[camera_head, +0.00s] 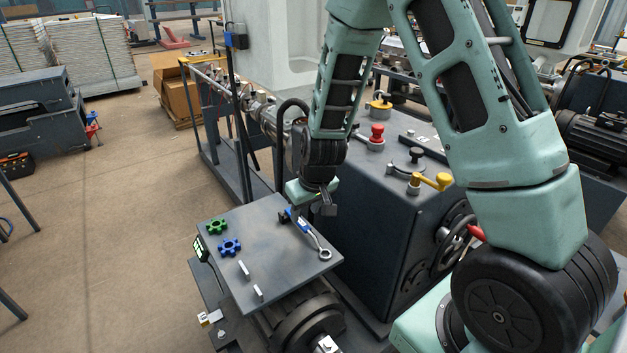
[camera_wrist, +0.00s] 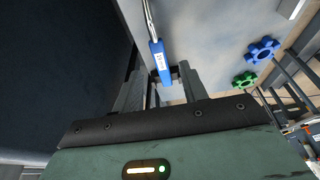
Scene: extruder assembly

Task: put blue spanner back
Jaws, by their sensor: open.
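The blue spanner (camera_head: 302,224) lies on the grey table plate (camera_head: 262,262) near its right edge, with its metal ring end toward the front right. My gripper (camera_head: 322,208) is just above the far end of the spanner's blue handle. In the wrist view, the fingers of my gripper (camera_wrist: 160,78) are apart, and the end of the blue handle (camera_wrist: 157,55) shows between them. Whether a finger touches the handle cannot be told. The shaft runs out at the top of the wrist view, and the ring end is hidden there.
A green gear (camera_head: 217,226) and a blue gear (camera_head: 229,247) lie on the plate's left side. Two light pegs (camera_head: 244,270) stand near its front. A dark machine block (camera_head: 385,235) with knobs and a yellow handle (camera_head: 436,181) rises close on the right.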

